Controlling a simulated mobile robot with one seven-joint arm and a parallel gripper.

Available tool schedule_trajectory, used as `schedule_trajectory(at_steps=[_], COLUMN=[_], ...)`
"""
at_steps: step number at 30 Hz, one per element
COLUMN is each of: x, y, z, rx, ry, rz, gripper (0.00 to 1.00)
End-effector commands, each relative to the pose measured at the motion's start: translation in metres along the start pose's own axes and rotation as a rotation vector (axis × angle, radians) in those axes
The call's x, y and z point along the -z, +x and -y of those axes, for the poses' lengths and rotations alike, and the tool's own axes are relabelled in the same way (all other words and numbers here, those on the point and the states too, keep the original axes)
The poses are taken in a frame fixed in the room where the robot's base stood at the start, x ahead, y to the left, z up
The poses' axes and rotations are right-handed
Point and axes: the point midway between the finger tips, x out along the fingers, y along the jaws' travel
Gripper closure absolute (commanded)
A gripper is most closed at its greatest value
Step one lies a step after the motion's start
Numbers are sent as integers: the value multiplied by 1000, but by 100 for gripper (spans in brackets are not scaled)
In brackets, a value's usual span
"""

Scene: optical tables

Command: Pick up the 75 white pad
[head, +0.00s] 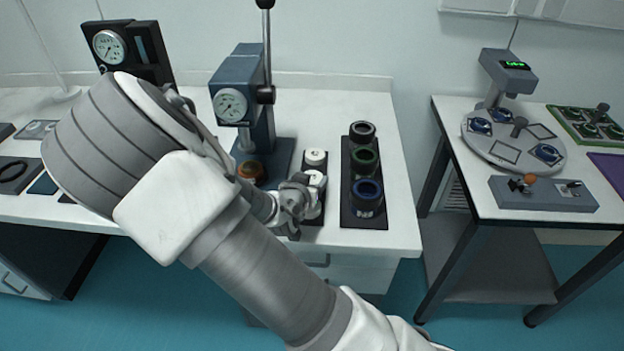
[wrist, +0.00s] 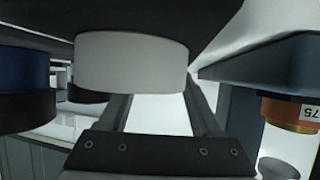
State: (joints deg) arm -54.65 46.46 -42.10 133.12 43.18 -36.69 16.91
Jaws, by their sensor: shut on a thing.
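A dark tray (head: 310,216) on the white table carries white pads. The far white pad (head: 315,156) stands clear of my gripper. The nearer white pad (head: 316,178) is at my gripper (head: 302,193), which partly covers it. In the wrist view, which looks upside down, a white pad (wrist: 132,68) fills the upper middle, by the fingers of my gripper (wrist: 158,100). My gripper is shut on the white pad. No number is readable on it, and the finger contact is partly hidden. I cannot tell whether the pad is clear of the tray.
A press with a dial (head: 231,106) stands left of the pads, with an orange ring (head: 250,172) on its base. In the wrist view the orange ring (wrist: 290,112) bears a 75. A dark rack (head: 363,214) with black, green and blue rings is close on the right.

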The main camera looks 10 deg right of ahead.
Motion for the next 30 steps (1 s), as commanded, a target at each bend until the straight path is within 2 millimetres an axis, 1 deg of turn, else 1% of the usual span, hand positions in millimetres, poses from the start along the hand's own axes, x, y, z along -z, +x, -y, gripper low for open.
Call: schedule_trajectory(at_steps=[5,8,11,14,18,27,30], x=[3,10,21,42,45,60,67], y=[-2,-4,-10,-20,-38,-74,-74], z=[0,0,0,1,-22,-62,-60], rx=[0,1,1,3,0,0,-6], ry=[1,2,5,6,3,3,-9], rz=[-1,-2,-1,-2,3,1,-9], gripper=[89,89,89,89,89,89,89])
